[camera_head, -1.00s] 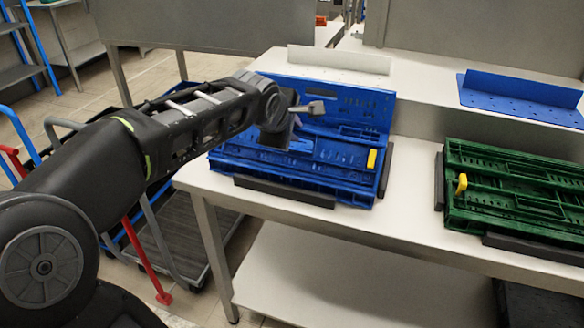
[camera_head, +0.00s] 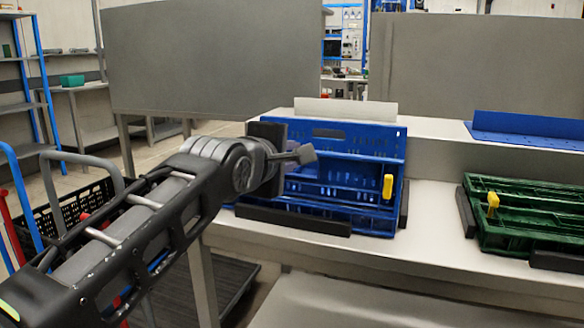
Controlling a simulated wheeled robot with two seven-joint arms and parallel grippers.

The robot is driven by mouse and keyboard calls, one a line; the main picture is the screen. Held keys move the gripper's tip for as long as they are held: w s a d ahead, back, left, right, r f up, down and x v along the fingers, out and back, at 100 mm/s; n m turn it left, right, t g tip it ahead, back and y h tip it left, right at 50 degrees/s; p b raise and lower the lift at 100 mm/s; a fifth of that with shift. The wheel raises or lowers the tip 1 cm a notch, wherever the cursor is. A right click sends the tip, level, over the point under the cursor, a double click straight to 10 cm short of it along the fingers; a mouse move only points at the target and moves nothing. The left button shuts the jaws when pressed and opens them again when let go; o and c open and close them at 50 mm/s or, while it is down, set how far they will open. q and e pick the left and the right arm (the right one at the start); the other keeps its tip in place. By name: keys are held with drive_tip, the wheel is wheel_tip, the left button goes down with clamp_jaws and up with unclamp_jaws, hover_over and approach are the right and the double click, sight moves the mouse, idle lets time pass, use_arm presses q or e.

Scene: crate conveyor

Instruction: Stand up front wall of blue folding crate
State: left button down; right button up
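The blue folding crate (camera_head: 345,218) sits on the white table. Its perforated rear wall (camera_head: 352,136) stands upright. Lower ribbed blue panels lie in front of it, with a yellow latch (camera_head: 388,187) at the right. I cannot tell the front wall's exact angle. My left gripper (camera_head: 298,156) is over the crate's left part, in front of the rear wall. Its fingers are partly hidden by its own body, so I cannot tell whether it is open or touching the crate. My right gripper is out of view.
Dark stop bars (camera_head: 293,221) border the blue crate's front. A folded green crate (camera_head: 530,213) with a yellow latch lies to the right, with bare white table between. Behind are a white upright plate (camera_head: 345,109) and a blue angled panel (camera_head: 530,128).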

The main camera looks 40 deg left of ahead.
use_arm(q)
drive_tip(key=shift+s+f, duration=0.1)
drive_tip(key=shift+f, duration=0.55)
drive_tip(key=c, duration=1.3)
unclamp_jaws()
drive_tip(key=v, duration=0.2)
drive_tip(key=p+v, duration=0.1)
drive_tip(key=v, duration=0.5)
drive_tip(key=shift+r, duration=0.3)
